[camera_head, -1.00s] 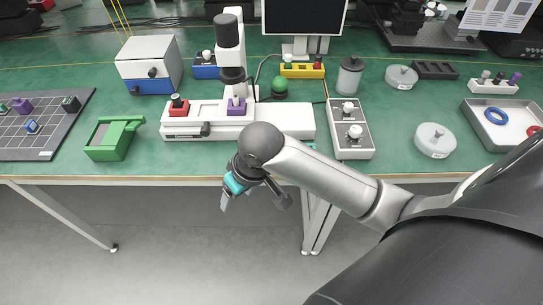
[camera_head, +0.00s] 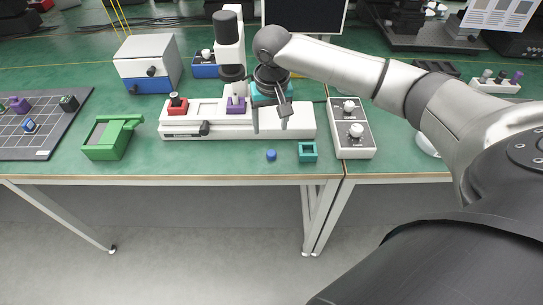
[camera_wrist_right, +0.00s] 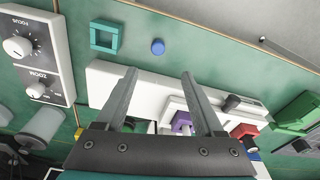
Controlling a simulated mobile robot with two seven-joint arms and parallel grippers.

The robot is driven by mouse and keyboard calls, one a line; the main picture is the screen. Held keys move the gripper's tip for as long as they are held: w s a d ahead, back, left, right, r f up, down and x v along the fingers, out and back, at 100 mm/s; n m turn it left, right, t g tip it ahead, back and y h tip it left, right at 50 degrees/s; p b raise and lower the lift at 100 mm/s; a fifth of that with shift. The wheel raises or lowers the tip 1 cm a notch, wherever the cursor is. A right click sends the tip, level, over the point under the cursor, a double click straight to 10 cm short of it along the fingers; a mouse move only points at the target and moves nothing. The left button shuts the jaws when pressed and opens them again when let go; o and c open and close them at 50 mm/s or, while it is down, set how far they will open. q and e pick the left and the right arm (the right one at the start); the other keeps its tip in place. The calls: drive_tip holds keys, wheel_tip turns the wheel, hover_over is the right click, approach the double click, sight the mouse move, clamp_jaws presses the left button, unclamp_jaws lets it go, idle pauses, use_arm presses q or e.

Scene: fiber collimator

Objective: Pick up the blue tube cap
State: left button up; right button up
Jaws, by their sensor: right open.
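The blue tube cap (camera_head: 271,155) is a small round piece on the green table near its front edge. It also shows in the right wrist view (camera_wrist_right: 158,46), at the top, beyond the fingertips. My right gripper (camera_head: 270,118) is open and empty above the white microscope stage base, behind the cap. In the right wrist view its two fingers (camera_wrist_right: 158,76) are apart with the white base behind them. My left gripper is not in view.
A teal square frame (camera_head: 308,152) lies right of the cap. The white base (camera_head: 290,122) with a microscope column (camera_head: 230,45) stands behind it. A control box with knobs (camera_head: 351,130) is at right, a green holder (camera_head: 112,138) at left. Table around the cap is clear.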

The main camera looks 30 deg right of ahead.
drive_tip(key=b, duration=0.2)
hover_over(272, 153)
drive_tip(key=f, duration=0.6)
drive_tip(key=shift+a, duration=0.3)
drive_tip(key=f, duration=0.1)
drive_tip(key=f+b, duration=0.1)
drive_tip(key=f, duration=0.1)
drive_tip(key=shift+s+d+f, duration=0.2)
drive_tip(key=shift+d+f, duration=0.05)
drive_tip(key=shift+d, duration=0.05)
drive_tip(key=shift+w+f+b, duration=0.15)
drive_tip(key=shift+f+b, duration=0.25)
drive_tip(key=shift+f, duration=0.35)
drive_tip(key=c, duration=0.6)
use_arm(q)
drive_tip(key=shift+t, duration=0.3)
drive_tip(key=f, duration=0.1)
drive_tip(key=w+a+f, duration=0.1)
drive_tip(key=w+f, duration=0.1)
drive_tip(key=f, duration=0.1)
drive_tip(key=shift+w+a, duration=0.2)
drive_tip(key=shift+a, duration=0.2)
use_arm(e)
clamp_jaws()
